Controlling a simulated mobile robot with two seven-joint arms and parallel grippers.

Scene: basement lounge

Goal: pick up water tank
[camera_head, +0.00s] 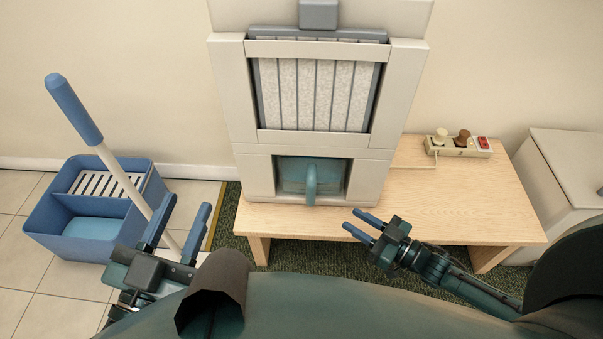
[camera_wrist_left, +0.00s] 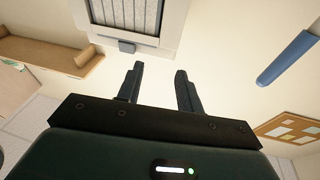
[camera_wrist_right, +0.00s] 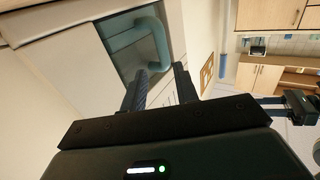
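The water tank (camera_head: 294,175) is a translucent teal container with a curved front handle (camera_head: 311,184). It sits in the lower opening of a tall off-white machine (camera_head: 258,172). The right wrist view also shows the tank (camera_wrist_right: 123,55) and its handle (camera_wrist_right: 158,38). My right gripper (camera_head: 362,223) is open and empty, in front of the machine and to the right of the handle, apart from it. My left gripper (camera_head: 188,218) is open and empty, to the left of the machine near the mop pole. The tank's back is hidden inside the machine.
The machine stands on a low wooden table (camera_head: 465,210). A power strip with plugs (camera_head: 458,146) lies at the table's back right. A blue mop bucket (camera_head: 58,216) with a blue-handled mop (camera_head: 74,110) stands at left. A white cabinet (camera_head: 568,170) is at right.

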